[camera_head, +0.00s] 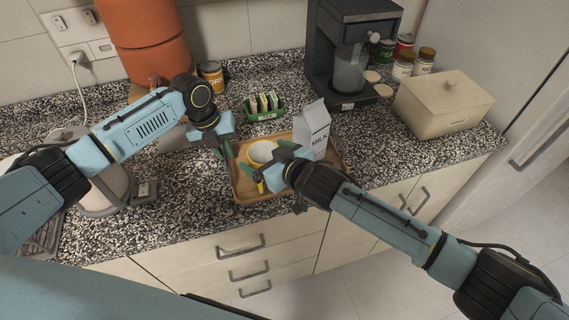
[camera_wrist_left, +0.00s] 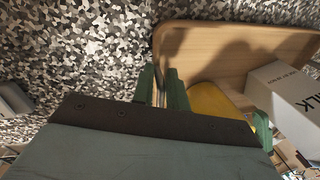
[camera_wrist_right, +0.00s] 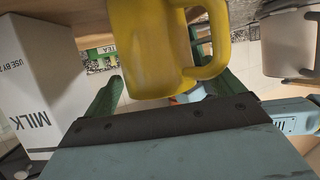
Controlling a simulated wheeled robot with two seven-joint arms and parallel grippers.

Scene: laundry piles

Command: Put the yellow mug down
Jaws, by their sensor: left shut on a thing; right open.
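The yellow mug (camera_head: 259,162) is at the tray's middle in the head view, partly hidden by my right gripper (camera_head: 266,176). In the right wrist view the mug (camera_wrist_right: 150,50) and its handle show large. My right gripper (camera_wrist_right: 165,92) is open, its fingers apart on either side of the mug. Whether they touch it I cannot tell. My left gripper (camera_head: 225,150) is at the left edge of the wooden tray (camera_head: 238,189). In the left wrist view its fingers (camera_wrist_left: 162,90) are close together on the tray's rim. The mug (camera_wrist_left: 215,103) is to their right.
A milk carton (camera_head: 311,130) stands on the tray, right of the mug. A green tea box (camera_head: 264,107) is behind the tray. A coffee maker (camera_head: 350,60) and a cream bread box (camera_head: 443,103) stand to the right. Speckled counter is bare in front of the tray.

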